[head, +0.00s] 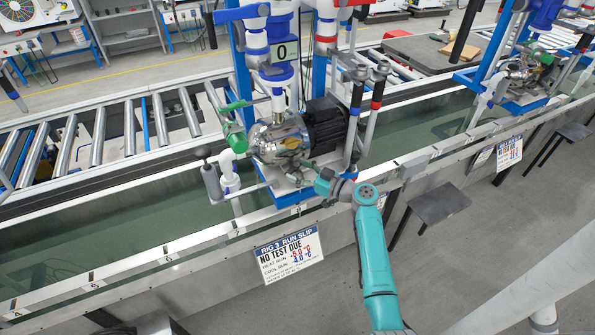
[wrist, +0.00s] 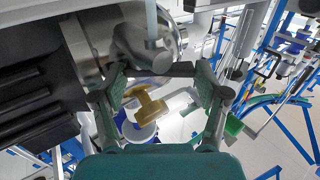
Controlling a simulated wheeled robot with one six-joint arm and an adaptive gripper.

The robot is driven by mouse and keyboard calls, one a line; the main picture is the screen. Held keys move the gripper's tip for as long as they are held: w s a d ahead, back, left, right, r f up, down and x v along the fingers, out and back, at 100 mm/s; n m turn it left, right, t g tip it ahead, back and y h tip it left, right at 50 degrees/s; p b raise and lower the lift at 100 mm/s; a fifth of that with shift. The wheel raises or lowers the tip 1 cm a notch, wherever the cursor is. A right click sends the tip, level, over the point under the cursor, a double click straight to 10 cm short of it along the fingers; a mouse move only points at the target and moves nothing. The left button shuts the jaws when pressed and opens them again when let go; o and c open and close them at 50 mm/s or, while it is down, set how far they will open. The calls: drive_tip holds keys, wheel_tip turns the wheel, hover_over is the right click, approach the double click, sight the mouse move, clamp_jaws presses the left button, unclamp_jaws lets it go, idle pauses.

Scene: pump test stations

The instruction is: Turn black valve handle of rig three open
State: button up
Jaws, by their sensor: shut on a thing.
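Rig three's pump (head: 280,135), a shiny metal body with a black ribbed motor (head: 325,122), stands on a blue base above the trough. My gripper (head: 308,172) is at the pump's near lower side. In the wrist view, my gripper's two fingers (wrist: 160,80) stand apart with a dark bar, seemingly the black valve handle (wrist: 165,70), spanning between their tips. The gripper is shut on it. The handle's valve body and its angle are mostly hidden. A yellow handle (wrist: 147,103) shows between and beyond the fingers. The pump's metal body (wrist: 150,40) is close above the fingertips.
A green handle (head: 234,106) is at the pump's left. Vertical pipes (head: 358,105) stand at its right. The rig three slip (head: 289,253) hangs on the trough's front and reads "NO TEST DUE". A small grey shelf (head: 438,204) juts out at right. The floor in front is clear.

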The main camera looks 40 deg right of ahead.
drive_tip(key=shift+y, duration=0.3)
drive_tip(key=o, duration=1.2)
drive_tip(key=shift+c, duration=0.2)
drive_tip(key=v, duration=1.2)
drive_tip(key=shift+d, duration=0.1)
